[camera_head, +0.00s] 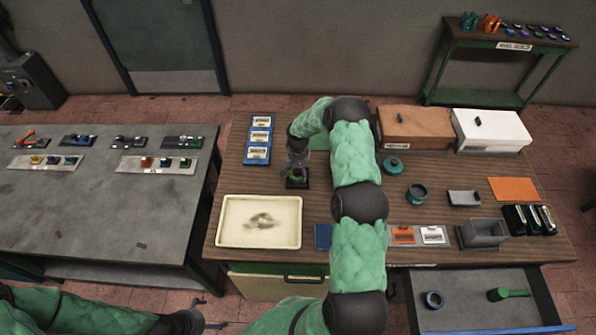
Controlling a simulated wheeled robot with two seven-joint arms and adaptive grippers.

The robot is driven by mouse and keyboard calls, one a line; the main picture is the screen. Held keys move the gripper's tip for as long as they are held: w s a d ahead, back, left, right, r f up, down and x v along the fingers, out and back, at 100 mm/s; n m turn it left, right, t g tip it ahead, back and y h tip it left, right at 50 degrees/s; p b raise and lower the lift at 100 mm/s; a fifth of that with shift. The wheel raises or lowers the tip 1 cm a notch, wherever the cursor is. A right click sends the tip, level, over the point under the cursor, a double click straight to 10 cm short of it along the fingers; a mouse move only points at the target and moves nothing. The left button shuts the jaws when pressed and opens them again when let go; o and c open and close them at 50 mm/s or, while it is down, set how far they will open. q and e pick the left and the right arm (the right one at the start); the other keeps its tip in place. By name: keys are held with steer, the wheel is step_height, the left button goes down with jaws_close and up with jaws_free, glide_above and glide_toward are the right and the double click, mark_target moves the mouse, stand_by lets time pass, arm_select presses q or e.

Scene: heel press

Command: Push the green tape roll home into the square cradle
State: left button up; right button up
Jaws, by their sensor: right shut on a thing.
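The square cradle (297,184) is a small dark block on the brown table, left of my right arm. The green tape roll (296,174) shows as a small patch of green at the cradle, mostly covered by my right gripper (297,169). That gripper points down over the cradle and is shut on the roll. How deep the roll sits cannot be told. My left gripper (212,313) is low at the bottom left, far from the cradle, with its fingers apart and empty.
A cream tray (229,242) lies in front of the cradle and a blue card rack (248,155) behind left. Teal round pieces (416,192), a grey bin (483,233) and boxes (415,124) stand to the right. An open drawer (465,312) juts out at the front right.

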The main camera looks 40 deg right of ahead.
arm_select(q)
steer(key=shift+f+b, duration=2.2)
stand_by(5.8)
